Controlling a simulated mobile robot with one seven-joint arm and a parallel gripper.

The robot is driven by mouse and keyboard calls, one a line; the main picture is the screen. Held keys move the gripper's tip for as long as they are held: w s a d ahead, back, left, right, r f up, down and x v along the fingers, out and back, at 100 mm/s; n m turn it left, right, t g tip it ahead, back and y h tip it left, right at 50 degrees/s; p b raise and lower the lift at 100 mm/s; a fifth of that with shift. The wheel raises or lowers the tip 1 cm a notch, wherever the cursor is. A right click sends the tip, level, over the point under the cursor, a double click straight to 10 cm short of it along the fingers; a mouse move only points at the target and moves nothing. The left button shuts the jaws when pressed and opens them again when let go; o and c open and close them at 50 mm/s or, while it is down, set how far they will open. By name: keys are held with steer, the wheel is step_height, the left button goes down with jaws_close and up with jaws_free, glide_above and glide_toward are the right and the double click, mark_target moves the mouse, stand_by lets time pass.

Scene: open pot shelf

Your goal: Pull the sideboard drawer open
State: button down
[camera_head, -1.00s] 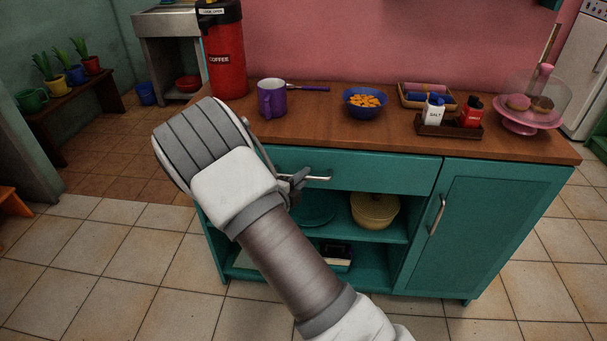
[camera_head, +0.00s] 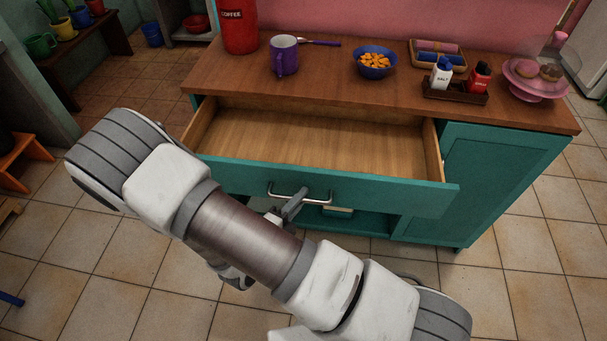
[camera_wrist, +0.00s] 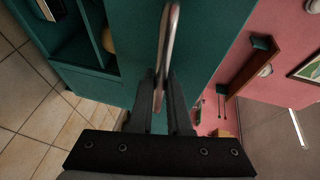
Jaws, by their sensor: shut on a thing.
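The teal sideboard (camera_head: 502,185) has a wooden top and stands ahead of me. Its drawer (camera_head: 310,140) is pulled well out, and the bare wooden inside shows empty. The drawer's silver bar handle (camera_head: 315,200) is on the teal front. My gripper (camera_head: 290,206) is at the handle, its fingers shut on the bar. In the wrist view the two dark fingers (camera_wrist: 161,95) close around the metal handle (camera_wrist: 170,40), which runs up between them. My forearm hides part of the drawer front's lower left.
On the top stand a purple mug (camera_head: 284,55), a blue bowl (camera_head: 374,63) of orange pieces, a red coffee dispenser (camera_head: 239,28), a condiment tray (camera_head: 455,93) and a pink cake stand (camera_head: 535,84). An orange stool (camera_head: 22,155) is at left. Tiled floor is free in front.

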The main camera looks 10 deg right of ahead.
steer(key=shift+s+a, duration=0.2)
steer(key=shift+s, duration=0.45)
steer(key=shift+s+a, duration=0.2)
steer(key=shift+s, duration=0.4)
steer(key=c, duration=1.2)
jaws_free()
steer(key=shift+o, duration=0.2)
steer(key=p+v, duration=0.2)
steer(key=v, duration=1.5)
steer(key=shift+s+a, duration=0.2)
